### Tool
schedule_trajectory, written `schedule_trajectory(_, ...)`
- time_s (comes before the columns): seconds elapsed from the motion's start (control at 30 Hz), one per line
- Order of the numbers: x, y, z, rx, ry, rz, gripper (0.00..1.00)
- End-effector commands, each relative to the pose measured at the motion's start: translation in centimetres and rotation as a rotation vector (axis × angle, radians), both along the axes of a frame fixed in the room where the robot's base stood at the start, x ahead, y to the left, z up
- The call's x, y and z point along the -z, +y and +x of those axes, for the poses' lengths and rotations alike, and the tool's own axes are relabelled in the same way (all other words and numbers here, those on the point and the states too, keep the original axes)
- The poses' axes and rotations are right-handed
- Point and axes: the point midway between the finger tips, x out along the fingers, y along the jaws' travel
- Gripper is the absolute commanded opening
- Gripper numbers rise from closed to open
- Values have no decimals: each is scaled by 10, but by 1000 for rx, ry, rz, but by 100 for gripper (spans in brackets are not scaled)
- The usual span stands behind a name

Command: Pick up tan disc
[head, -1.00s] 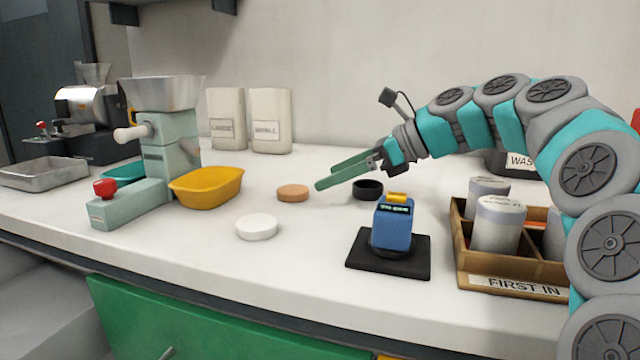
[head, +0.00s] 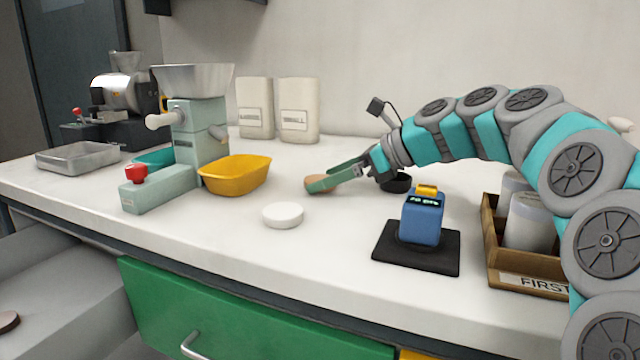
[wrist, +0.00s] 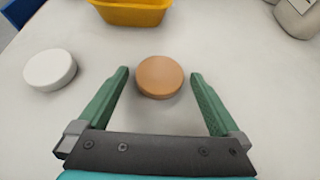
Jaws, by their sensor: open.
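The tan disc (head: 320,183) lies on the white counter, partly hidden by my gripper's fingers in the head view. In the wrist view the tan disc (wrist: 160,77) sits between the two green fingertips, towards their tips, with space on both sides. My gripper (head: 325,181) is open and low over the counter, and nothing is held. In the wrist view my gripper (wrist: 160,78) has one finger to each side of the disc. I cannot tell the exact height of the fingers above the counter.
A white disc (head: 283,215) lies to the left and nearer. A yellow tray (head: 235,175) stands beyond it, beside the green grinder (head: 190,140). A black ring (head: 396,183) is under my wrist. A blue scale device (head: 421,218) and wooden box (head: 500,262) stand to the right.

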Motion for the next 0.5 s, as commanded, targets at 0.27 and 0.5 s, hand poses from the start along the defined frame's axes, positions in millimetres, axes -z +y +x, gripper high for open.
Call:
schedule_trajectory(0.27, 0, 0, 0, 0, 0, 0, 71)
schedule_trajectory(0.5, 0, 0, 0, 0, 0, 0, 44)
